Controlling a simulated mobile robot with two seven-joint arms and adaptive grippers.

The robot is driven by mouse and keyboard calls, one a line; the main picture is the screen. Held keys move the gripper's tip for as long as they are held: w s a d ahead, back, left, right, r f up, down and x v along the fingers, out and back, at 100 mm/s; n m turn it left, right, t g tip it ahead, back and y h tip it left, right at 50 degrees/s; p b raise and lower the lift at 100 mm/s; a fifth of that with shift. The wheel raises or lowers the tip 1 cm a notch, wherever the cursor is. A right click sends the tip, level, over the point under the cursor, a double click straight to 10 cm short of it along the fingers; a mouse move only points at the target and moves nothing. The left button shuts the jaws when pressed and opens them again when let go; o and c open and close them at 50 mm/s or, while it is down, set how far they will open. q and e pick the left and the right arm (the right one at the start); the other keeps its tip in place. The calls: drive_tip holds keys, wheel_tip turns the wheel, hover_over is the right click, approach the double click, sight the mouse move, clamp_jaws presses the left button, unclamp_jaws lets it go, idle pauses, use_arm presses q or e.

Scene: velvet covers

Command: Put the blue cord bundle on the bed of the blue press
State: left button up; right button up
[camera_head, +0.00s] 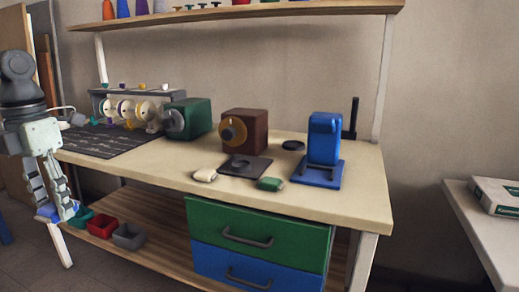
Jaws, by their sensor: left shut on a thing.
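My left gripper (58,212) hangs at the far left, fingers pointing down, off the bench's left front side. It is shut on a small blue thing, the blue cord bundle (46,213), partly hidden by the fingers. The blue press (325,138) stands near the right end of the bench. Its flat blue bed (318,177) lies at its foot and looks bare. The gripper is far to the left of the press. My right gripper is not in view.
A cream bundle (205,175) and a green bundle (270,184) lie near the bench's front edge. A brown machine (244,130) and a green machine (190,118) stand behind. Red (101,226) and grey (128,237) bins sit on the lower shelf. A side table (482,220) is at right.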

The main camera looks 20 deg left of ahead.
use_arm(q)
drive_tip(key=w+d+f+m, duration=0.5)
drive_tip(key=d+f+m, duration=0.8)
drive_tip(key=m, duration=0.4)
drive_tip(key=w+d+f+m, duration=0.1)
drive_tip(key=w+d+m, duration=0.1)
drive_tip(key=d+m, duration=0.6)
drive_tip(key=w+d+f+m, duration=0.2)
drive_tip(key=w+d+m, duration=0.1)
drive_tip(key=d+m, duration=0.6)
drive_tip(key=shift+d+f+m+p, duration=0.3)
drive_tip(key=shift+m+p, duration=0.1)
drive_tip(key=shift+m, duration=0.6)
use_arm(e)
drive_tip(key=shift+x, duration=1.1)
use_arm(q)
drive_tip(key=shift+w+a, duration=0.1)
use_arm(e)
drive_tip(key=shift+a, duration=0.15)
